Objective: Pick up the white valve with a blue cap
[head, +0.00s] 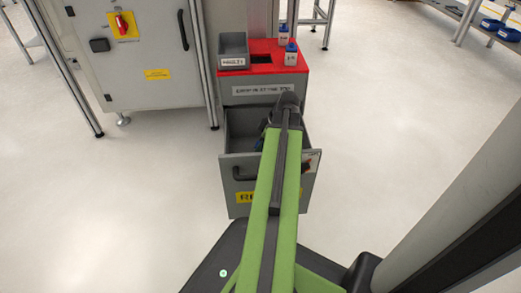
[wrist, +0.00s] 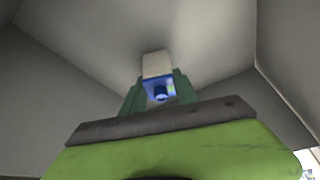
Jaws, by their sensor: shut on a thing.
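The white valve (wrist: 156,65) with its blue cap (wrist: 160,92) shows in the middle of the wrist view, with the cap toward the camera. My gripper (wrist: 158,80) is shut on it, with a dark green finger on each side. Grey walls surround them in that view. In the head view my arm reaches over the open grey drawer (head: 240,124). My gripper and the valve are hidden there behind the arm, and I cannot tell how far they are from the drawer floor.
The drawer belongs to a grey cabinet with a red top (head: 262,67). On it stand a grey bin (head: 233,50) and two white bottles with blue caps, one at the back (head: 283,36) and one in front (head: 291,57). A grey machine cabinet (head: 140,55) stands left. The floor is clear.

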